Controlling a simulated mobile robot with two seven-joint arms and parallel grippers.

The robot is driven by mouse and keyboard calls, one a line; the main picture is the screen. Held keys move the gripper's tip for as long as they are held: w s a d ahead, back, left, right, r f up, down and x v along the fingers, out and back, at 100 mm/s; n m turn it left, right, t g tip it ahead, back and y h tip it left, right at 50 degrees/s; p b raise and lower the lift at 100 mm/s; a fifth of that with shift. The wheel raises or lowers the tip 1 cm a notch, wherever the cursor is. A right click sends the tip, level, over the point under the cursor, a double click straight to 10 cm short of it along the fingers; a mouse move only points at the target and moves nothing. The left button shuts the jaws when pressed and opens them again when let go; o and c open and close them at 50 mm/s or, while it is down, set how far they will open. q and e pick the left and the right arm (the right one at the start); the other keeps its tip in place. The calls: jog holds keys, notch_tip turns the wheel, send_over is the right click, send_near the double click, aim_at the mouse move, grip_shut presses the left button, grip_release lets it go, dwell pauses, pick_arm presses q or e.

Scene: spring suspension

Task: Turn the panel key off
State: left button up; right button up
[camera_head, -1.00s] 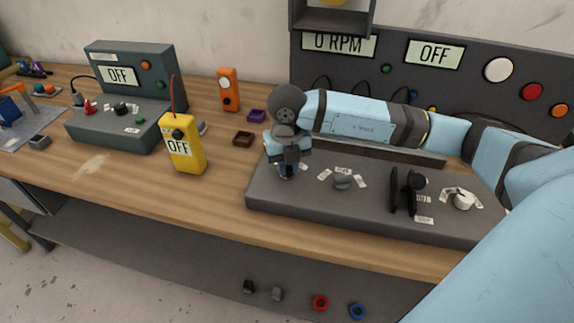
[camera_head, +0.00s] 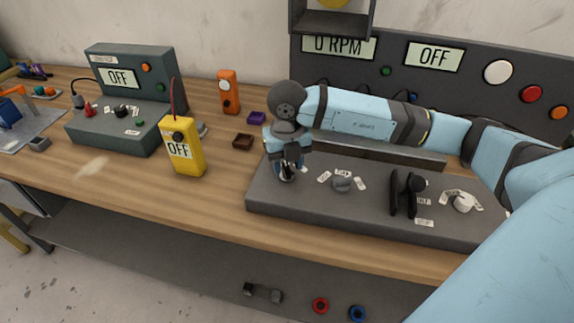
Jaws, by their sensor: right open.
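The panel is a dark grey control board with a flat console (camera_head: 330,203) on the bench and an upright back carrying two displays, "0 RPM" (camera_head: 338,44) and "OFF" (camera_head: 433,56). My right gripper (camera_head: 287,174) points down at the left end of the console and is open. A small shiny part shows at its fingertips; the fingers hide most of it, and I cannot tell whether it is the key or whether they touch it. A grey knob (camera_head: 342,183), a black lever (camera_head: 404,193) and a white knob (camera_head: 463,203) sit further right. My left gripper is out of view.
A yellow handheld box (camera_head: 184,152) reading "OFF" stands left of the console. My right arm spans the console's back. Bare bench lies at the front left.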

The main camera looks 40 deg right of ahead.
aim_at(287, 168)
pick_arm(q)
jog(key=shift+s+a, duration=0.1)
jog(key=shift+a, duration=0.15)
pick_arm(e)
notch_tip(287, 168, up, 12)
jog(key=shift+r, duration=0.25)
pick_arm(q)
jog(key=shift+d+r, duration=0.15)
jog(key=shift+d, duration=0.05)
